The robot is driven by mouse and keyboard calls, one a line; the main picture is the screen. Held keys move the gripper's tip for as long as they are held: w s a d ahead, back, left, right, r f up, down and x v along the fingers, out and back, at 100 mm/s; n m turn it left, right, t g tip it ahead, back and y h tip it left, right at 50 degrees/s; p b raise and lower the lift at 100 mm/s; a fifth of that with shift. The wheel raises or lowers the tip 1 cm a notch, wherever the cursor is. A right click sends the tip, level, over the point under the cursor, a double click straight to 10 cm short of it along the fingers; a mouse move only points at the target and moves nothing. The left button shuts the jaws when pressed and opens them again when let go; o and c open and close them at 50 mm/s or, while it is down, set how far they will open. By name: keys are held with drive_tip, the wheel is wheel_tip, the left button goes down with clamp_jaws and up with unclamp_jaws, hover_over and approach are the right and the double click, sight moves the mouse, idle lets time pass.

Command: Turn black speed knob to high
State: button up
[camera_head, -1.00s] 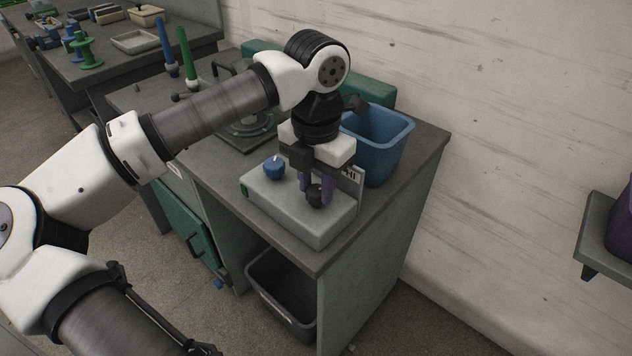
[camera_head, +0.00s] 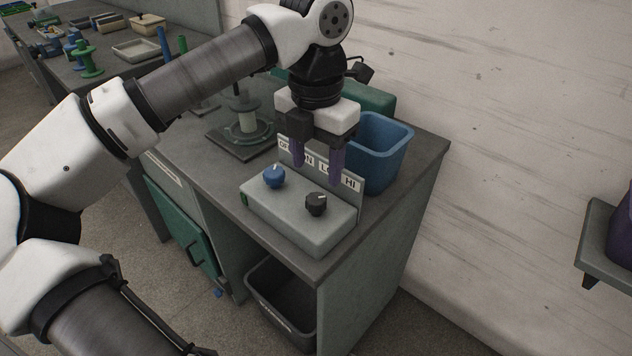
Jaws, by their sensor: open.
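The black speed knob (camera_head: 316,204) sits on the right part of a grey control box (camera_head: 300,229). A small pale mark on its top seems to lie toward the back right, on the side of the HI label (camera_head: 350,184). A blue knob (camera_head: 274,176) with a pale mark sits to its left. A label plate (camera_head: 311,164) stands behind the knobs; my fingers partly cover its other labels. My gripper (camera_head: 317,171) is open and empty, its purple fingers above and behind the black knob, apart from it.
A blue bin (camera_head: 379,150) stands behind and right of the box. A spindle on a plate (camera_head: 246,125) stands to the left. A dark bin (camera_head: 283,296) sits under the worktop. The wall is close behind; the worktop's right front corner is clear.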

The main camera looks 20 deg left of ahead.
wheel_tip(320, 180, up, 7)
idle(0.3)
